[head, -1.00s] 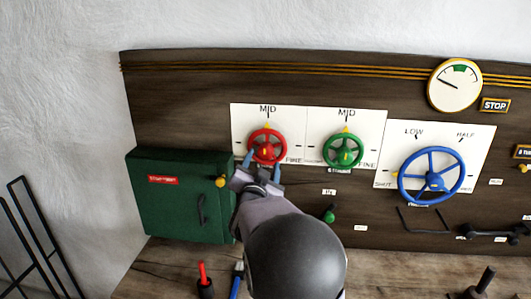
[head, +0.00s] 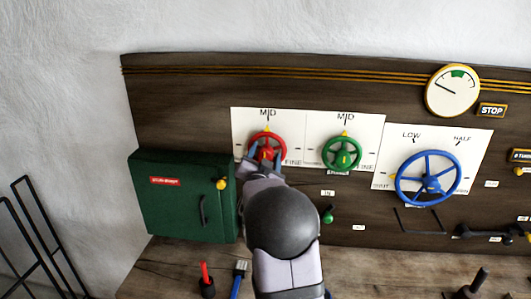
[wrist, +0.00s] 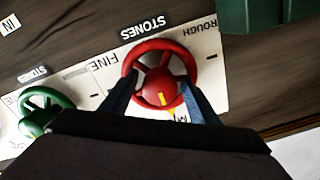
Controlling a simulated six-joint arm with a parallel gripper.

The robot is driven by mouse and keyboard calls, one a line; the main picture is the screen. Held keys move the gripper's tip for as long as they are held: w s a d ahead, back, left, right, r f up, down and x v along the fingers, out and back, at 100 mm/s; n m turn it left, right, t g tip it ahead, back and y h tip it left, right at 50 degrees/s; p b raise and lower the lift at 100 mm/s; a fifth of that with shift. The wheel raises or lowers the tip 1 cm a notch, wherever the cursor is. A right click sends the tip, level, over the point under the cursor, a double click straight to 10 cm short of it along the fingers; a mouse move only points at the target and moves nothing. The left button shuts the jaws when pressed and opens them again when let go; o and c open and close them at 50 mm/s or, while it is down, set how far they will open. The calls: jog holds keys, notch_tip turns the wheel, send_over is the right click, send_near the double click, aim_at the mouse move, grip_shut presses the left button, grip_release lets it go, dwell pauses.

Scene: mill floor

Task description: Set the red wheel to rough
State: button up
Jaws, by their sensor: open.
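The red wheel (head: 267,138) is mounted on a white plate at the left of the panel. Its yellow pointer is at the top, at MID; FINE is at its lower right. The wrist view shows the wheel (wrist: 152,48) upside down, with ROUGH (wrist: 197,28) at upper right, FINE at left and STONES above. My gripper (head: 264,156) is open at the wheel's lower part. In the wrist view its blue fingers (wrist: 160,92) lie apart, on either side of the hub and overlapping the rim. I cannot tell whether they touch it. ROUGH is hidden in the head view.
A green wheel (head: 342,140) stands close to the right, with a big blue wheel (head: 428,151) beyond it. A green box (head: 180,210) juts out at lower left. A gauge (head: 453,91) is at upper right. Red and blue-handled tools (head: 205,272) stand on the bench below.

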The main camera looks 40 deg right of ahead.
jog(key=c, duration=1)
jog(key=shift+n, duration=0.4)
jog(key=n+b, duration=0.1)
jog(key=n, duration=0.2)
jog(key=shift+n, duration=0.3)
jog(key=n, duration=0.4)
jog(key=shift+n+p, duration=0.3)
jog(key=n+p, duration=0.1)
jog(key=n, duration=0.3)
jog(key=n+p, duration=0.1)
jog(key=n, duration=0.3)
jog(key=shift+n+p, duration=0.3)
